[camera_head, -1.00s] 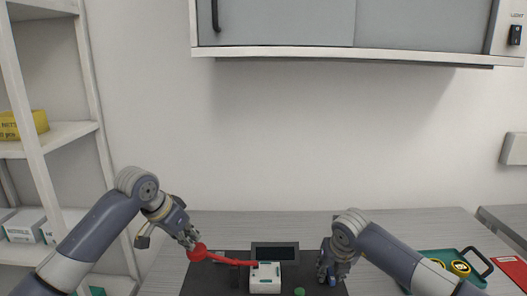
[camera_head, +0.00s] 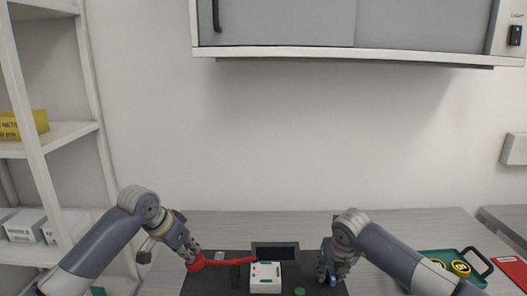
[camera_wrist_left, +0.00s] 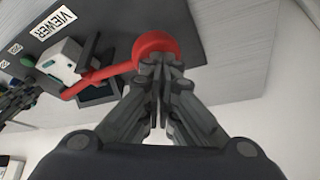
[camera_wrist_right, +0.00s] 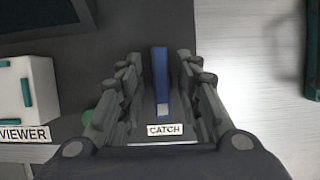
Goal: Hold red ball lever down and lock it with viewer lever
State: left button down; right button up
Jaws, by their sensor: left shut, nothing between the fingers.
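The red ball lever (camera_head: 223,262) runs left from the white viewer block (camera_head: 265,277) on the dark base, with its ball at the left end. My left gripper (camera_head: 191,255) is shut and empty, its fingertips against the ball. The left wrist view shows the red ball (camera_wrist_left: 155,46) just beyond the closed fingertips (camera_wrist_left: 160,62). My right gripper (camera_head: 327,279) is open at the base's right side. In the right wrist view its fingers (camera_wrist_right: 159,65) stand on either side of a blue lever (camera_wrist_right: 160,80) labelled CATCH, apparently without gripping it. The VIEWER label (camera_wrist_right: 24,134) is beside the white block.
A dark screen (camera_head: 275,251) stands behind the white block. A green button (camera_head: 299,291) is at the base's front. A green tray (camera_head: 480,281) with yellow-black items lies at right. Shelves (camera_head: 66,138) stand at left, and a cabinet (camera_head: 350,52) hangs above.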

pick_arm(q)
jog(key=shift+f, duration=1.45)
pick_arm(e)
jog(key=c, duration=0.6)
jog(key=shift+o, duration=0.2)
jog(key=shift+d, duration=0.1)
jog(key=n+y, duration=0.1)
jog(key=n, duration=0.3)
jog(key=shift+n+y, duration=0.4)
jog(key=shift+n+g+y, duration=0.4)
jog(key=shift+n, duration=0.8)
jog(key=shift+n+g+y, duration=0.4)
jog(key=shift+n, duration=0.8)
